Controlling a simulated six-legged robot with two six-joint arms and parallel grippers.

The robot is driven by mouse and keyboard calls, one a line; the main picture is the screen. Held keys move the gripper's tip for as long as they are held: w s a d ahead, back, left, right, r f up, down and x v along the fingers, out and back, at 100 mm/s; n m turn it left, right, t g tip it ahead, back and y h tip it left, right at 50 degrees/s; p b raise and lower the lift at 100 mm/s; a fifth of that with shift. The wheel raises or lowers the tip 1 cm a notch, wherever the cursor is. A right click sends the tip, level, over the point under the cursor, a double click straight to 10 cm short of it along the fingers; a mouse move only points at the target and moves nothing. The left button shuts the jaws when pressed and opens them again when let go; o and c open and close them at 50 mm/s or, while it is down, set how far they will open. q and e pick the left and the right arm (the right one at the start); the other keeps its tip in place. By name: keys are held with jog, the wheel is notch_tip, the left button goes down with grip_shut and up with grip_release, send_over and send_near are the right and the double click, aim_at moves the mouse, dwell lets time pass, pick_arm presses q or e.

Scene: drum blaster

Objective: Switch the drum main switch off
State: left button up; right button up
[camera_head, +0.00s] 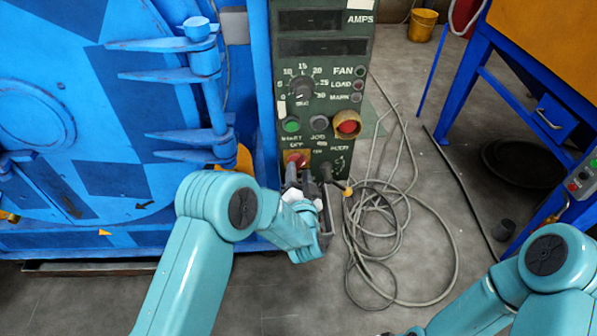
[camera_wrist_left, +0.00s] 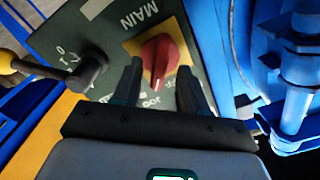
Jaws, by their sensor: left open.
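The main switch is a red rotary knob (camera_head: 297,160) on a yellow plate, low on the dark green control panel (camera_head: 325,65). In the left wrist view the red knob (camera_wrist_left: 158,56) sits between the two fingertips, beside the "MAIN" label. My left gripper (camera_head: 306,180) is open just below the knob in the head view; in the wrist view its dark fingers (camera_wrist_left: 158,85) stand on either side of the knob's lower part. I cannot tell whether they touch it. My right arm shows at the lower right of the head view, its gripper out of view.
A black selector handle (camera_wrist_left: 88,72) sits left of the knob in the wrist view. Green and red push buttons (camera_head: 347,126) are above it on the panel. The blue drum machine (camera_head: 90,110) stands left. Coiled cable (camera_head: 385,225) lies on the floor to the right.

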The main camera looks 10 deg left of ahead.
aim_at(298, 165)
pick_arm(q)
jog(key=shift+x, duration=1.05)
grip_shut()
jog(key=n+b, duration=0.5)
jog(key=shift+r+n, duration=0.1)
jog(key=shift+n, duration=0.2)
jog(key=shift+a+r+n+b, duration=0.1)
jog(key=shift+r+n+b, duration=0.05)
jog(key=shift+n+b, duration=0.7)
jog(key=shift+n, duration=0.25)
